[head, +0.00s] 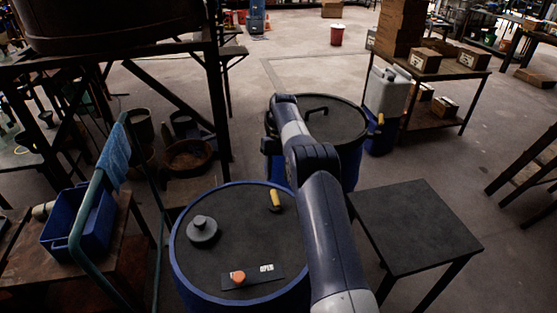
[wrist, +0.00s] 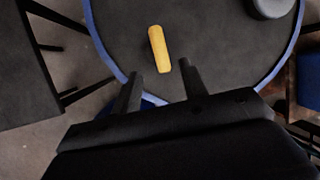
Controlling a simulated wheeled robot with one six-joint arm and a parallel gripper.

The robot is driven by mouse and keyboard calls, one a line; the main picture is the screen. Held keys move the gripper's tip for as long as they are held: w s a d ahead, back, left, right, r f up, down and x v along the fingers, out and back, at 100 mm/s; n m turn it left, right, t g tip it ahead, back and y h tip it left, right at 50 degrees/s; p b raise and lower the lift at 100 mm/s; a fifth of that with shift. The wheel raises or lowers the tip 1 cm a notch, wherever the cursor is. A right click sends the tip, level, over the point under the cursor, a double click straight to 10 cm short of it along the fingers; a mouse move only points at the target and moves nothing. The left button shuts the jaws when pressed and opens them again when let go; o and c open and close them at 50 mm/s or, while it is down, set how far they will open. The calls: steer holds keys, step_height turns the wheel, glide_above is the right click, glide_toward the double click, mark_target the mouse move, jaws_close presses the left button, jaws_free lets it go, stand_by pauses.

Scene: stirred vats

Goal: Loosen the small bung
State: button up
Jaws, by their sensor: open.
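A blue-rimmed vat (head: 180,262) with a dark lid stands in front of me in the head view; its rim also shows in the wrist view (wrist: 97,38). On the lid sit a round grey stepped bung (head: 202,231) and a smaller orange cap (head: 238,278) on a black strip. I cannot tell for sure which is the small bung. My gripper (wrist: 161,76) is open and empty near the rim. The orange cap is outside the wrist view.
A second vat (head: 350,160) with a handled lid stands behind, partly hidden by my arm. A bare dark table (head: 415,225) is at right. A green rail (head: 85,215) with a blue cloth and a blue bin (head: 80,235) are at left. A shelf with boxes (head: 425,60) stands farther back.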

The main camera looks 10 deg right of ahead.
mark_target(275, 195)
steer(key=p+v, duration=0.4)
steer(key=p, duration=0.3)
steer(key=shift+s+r+p, duration=0.1)
steer(key=shift+p, duration=0.3)
steer(key=shift+f, duration=0.3)
steer(key=shift+b+x, duration=3.75)
steer(key=shift+b, duration=0.2)
